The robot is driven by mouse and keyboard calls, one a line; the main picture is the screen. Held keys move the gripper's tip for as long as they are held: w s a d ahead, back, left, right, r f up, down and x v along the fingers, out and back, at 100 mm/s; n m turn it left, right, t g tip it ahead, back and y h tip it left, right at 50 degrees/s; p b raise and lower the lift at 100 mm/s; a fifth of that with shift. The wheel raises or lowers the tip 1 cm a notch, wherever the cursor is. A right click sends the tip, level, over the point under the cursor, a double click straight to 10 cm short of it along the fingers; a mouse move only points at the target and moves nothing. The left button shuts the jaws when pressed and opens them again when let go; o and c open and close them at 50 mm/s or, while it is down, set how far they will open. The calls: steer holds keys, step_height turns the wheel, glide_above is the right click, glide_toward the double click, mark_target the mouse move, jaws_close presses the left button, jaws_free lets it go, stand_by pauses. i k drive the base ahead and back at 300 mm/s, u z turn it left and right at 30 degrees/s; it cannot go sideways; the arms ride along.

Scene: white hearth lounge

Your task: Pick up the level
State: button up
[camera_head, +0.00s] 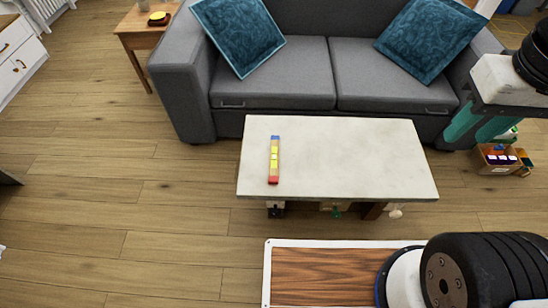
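The level (274,160) is a slim yellow bar with a blue end at the far side and a red end at the near side. It lies flat on the left part of the pale coffee table (350,160), pointing from back to front. My gripper (474,134) is at the right edge of the view, with two teal fingers spread apart and pointing down. It looks empty and is well to the right of the level, beyond the table's right edge in the picture.
A grey sofa (275,80) with two teal cushions stands behind the table. A small wooden side table (134,24) is at the back left. A box of small items (500,160) sits at the right. Wooden floor on the left is clear.

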mark_target(273, 174)
steer(key=u, duration=2.65)
steer(key=i, duration=2.3)
steer(key=z, duration=2.8)
